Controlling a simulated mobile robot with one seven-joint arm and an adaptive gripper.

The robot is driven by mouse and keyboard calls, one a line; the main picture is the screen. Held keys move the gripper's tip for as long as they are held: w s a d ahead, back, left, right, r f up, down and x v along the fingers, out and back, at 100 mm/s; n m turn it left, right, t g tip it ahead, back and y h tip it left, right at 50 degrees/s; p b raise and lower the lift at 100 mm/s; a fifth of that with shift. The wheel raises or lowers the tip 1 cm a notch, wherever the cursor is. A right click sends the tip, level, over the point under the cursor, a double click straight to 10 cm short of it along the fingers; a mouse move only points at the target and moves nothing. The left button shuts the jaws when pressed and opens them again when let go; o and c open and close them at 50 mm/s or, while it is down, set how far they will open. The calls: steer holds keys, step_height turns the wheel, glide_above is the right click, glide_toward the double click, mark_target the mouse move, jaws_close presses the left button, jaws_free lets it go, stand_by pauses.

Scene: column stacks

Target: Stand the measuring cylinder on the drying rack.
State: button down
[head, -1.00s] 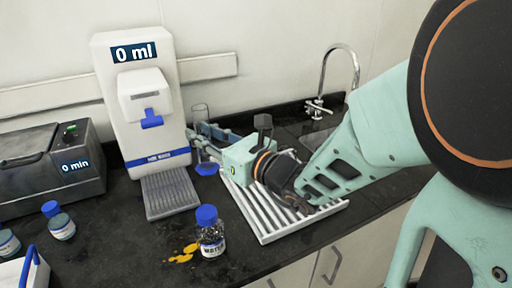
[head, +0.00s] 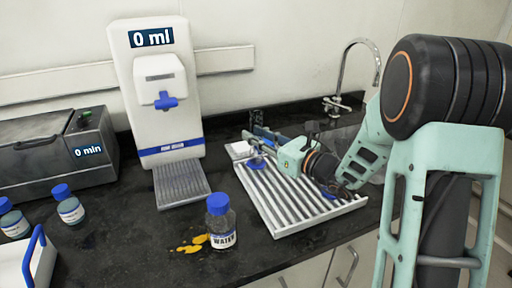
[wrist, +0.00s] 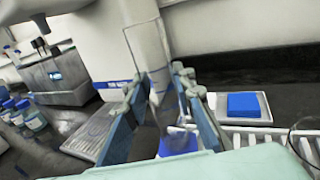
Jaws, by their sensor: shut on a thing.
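The measuring cylinder, clear with a blue base (head: 257,163), is upright or nearly so at the back left corner of the drying rack. My gripper (head: 264,137) is shut on its clear tube from the right side. In the wrist view the tube stands between the two fingers (wrist: 155,100), with the blue base (wrist: 179,146) below them. The white slatted drying rack (head: 300,207) lies on the dark counter and also shows in the wrist view (wrist: 245,134). The base appears over the rack's rear edge; I cannot tell whether it touches the slats.
A white dispenser (head: 160,100) reading 0 ml stands left of the rack. A WATER bottle (head: 221,222) stands by the rack's front left, beside a yellow spill (head: 192,243). A tap (head: 340,100) is behind.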

steer(key=shift+f+b, duration=0.5)
steer(key=shift+f, duration=0.8)
steer(key=shift+f, duration=0.1)
steer(key=c, duration=1.6)
jaws_free()
steer(key=shift+a, duration=0.1)
steer(key=v, duration=1.2)
steer(key=shift+r, duration=0.25)
